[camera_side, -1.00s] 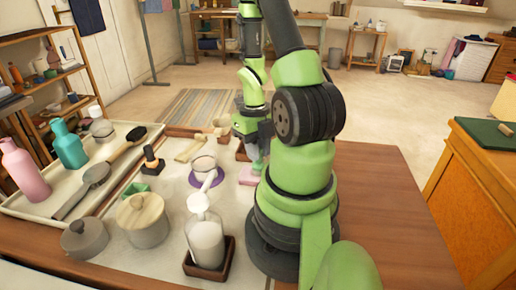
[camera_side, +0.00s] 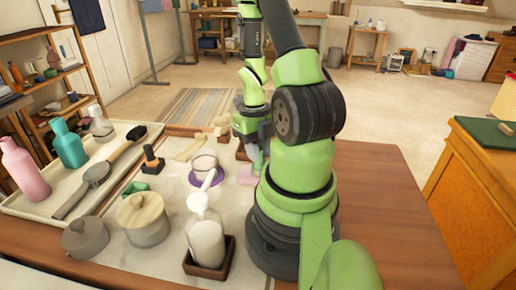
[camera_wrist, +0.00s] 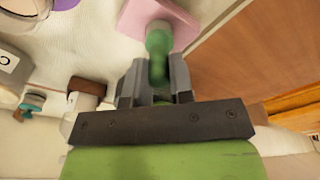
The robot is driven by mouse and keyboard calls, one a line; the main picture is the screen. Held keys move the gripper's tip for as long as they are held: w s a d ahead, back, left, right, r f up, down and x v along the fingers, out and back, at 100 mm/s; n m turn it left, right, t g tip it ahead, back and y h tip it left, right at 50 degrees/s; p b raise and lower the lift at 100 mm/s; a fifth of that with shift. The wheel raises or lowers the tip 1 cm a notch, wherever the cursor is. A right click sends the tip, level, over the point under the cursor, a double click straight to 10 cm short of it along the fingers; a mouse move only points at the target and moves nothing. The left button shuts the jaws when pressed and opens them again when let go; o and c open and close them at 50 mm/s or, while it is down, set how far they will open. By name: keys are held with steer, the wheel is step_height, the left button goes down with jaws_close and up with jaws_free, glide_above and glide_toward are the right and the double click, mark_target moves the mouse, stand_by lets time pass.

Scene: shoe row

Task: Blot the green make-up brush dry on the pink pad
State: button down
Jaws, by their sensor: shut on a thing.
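The pink pad (camera_side: 249,175) lies flat on the light mat, just left of my arm in the side view. It also shows at the top of the wrist view (camera_wrist: 182,15). My gripper (camera_wrist: 157,85) is shut on the green make-up brush (camera_wrist: 158,42), which points away from the wrist camera towards the pad. The brush's far end overlaps the pad in the wrist view; whether it touches I cannot tell. In the side view my gripper (camera_side: 256,150) is right above the pad, and the brush is mostly hidden there.
A cup on a purple coaster (camera_side: 206,183) stands left of the pad. A pump bottle in a brown tray (camera_side: 210,267), lidded pots (camera_side: 143,218) and a tray with bottles and a large brush (camera_side: 28,207) stand further left and front. The wooden table at right (camera_side: 385,185) is clear.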

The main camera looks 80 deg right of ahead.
stand_by(0.5)
steer(key=shift+r, duration=3.5)
steer(key=shift+w+n, duration=0.45)
steer(key=shift+n, duration=0.35)
steer(key=w+a+r+m+t, duration=0.1)
steer(key=w+a+r+m, duration=0.1)
steer(key=w+a+m, duration=0.6)
steer(key=w+a+r+m+t+h, duration=0.1)
steer(key=w+a+m, duration=0.7)
steer(key=m, duration=1.2)
steer(key=shift+w+r+m, duration=0.3)
steer(key=shift+w+r, duration=0.3)
steer(key=shift+r, duration=0.1)
